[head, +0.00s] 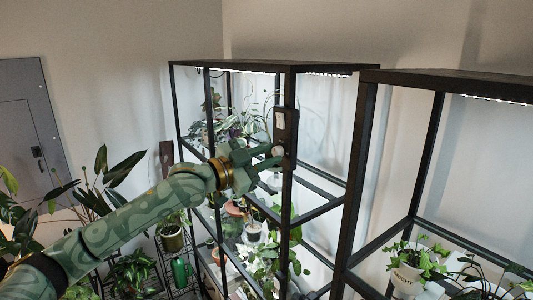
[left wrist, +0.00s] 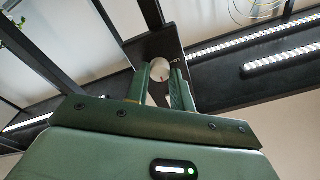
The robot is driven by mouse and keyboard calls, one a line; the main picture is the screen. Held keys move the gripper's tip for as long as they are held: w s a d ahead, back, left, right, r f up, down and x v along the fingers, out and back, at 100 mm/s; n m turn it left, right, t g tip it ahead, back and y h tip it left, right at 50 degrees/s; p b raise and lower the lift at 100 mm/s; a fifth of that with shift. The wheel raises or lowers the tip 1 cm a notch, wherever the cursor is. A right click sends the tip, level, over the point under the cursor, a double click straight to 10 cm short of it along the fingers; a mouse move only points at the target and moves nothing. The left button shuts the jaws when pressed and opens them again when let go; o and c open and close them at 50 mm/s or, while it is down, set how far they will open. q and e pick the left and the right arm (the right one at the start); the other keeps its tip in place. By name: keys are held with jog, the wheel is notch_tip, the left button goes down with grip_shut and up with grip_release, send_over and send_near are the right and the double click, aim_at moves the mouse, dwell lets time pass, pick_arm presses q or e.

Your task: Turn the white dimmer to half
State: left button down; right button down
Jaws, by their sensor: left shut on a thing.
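The white dimmer (head: 278,151) is a small round knob on a dark plate on the front post of the left plant shelf. My right gripper is not in view.
A white rectangular fitting (head: 280,119) sits above the knob on the same post. The lit left shelf (head: 290,66) holds several potted plants. A second black shelf (head: 362,160) stands close on the right. Leafy plants (head: 125,168) and a grey wall panel (head: 30,120) are at the left.

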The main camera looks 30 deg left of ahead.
pick_arm(q)
jog(key=shift+f, duration=0.2)
jog(key=c, duration=1.2)
grip_release()
jog(key=shift+r, duration=0.1)
jog(key=shift+s+a+b, duration=0.25)
jog(key=shift+s+b, duration=0.1)
jog(key=shift+s, duration=0.1)
jog(key=b+v, duration=0.5)
jog(key=v, duration=1)
jog(key=shift+s+b, duration=0.2)
jog(key=shift+b, duration=0.2)
